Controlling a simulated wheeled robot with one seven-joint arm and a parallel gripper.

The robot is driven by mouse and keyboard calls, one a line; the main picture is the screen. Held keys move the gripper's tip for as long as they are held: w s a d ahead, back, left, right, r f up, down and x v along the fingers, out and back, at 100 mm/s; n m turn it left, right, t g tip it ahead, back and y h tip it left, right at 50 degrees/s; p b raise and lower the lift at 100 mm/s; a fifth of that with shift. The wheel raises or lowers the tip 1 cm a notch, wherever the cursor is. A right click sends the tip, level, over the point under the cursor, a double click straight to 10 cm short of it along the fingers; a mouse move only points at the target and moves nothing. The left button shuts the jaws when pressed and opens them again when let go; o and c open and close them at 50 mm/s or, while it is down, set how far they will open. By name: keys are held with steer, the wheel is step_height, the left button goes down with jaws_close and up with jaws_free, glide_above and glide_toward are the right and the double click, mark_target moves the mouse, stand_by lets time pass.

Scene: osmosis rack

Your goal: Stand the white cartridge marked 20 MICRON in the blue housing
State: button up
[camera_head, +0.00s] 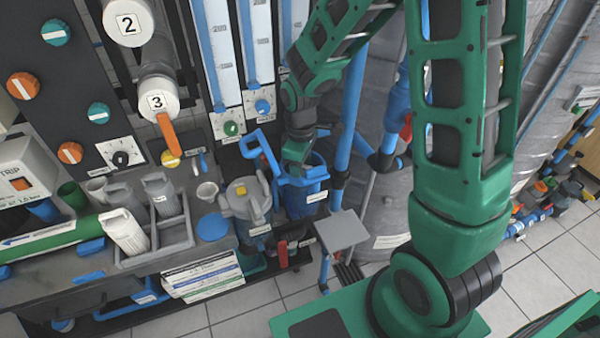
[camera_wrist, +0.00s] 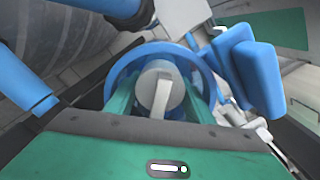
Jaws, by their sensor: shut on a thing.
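The blue housing (camera_head: 312,198) stands upright at the foot of the back panel, with its open mouth facing up. My gripper (camera_head: 296,165) points down at this mouth. In the wrist view my gripper (camera_wrist: 160,103) is shut on a pale grey-white cartridge (camera_wrist: 160,80) with a strap-like handle on top. The blue rim (camera_wrist: 118,72) of the housing surrounds the cartridge top and the green fingers. How deep the cartridge sits is hidden, and no marking on it is readable. Another white cartridge (camera_head: 125,232) leans in the grey rack, its print too small to read.
The grey rack (camera_head: 178,240) on the bench also holds grey cartridges (camera_head: 162,194). A grey lidded housing (camera_head: 246,200) stands just left of the blue one. A blue pipe (camera_head: 349,120) rises close on the right. A grey platform (camera_head: 341,230) is in front.

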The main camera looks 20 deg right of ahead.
steer(key=o, duration=1.3)
steer(key=shift+w+r, duration=0.35)
steer(key=shift+r, duration=0.15)
steer(key=shift+c, duration=0.2)
steer(key=shift+o, duration=0.4)
step_height(320, 180, up, 11)
steer(key=shift+s+f, duration=0.15)
steer(key=shift+f, duration=0.05)
steer(key=shift+s+d, duration=0.1)
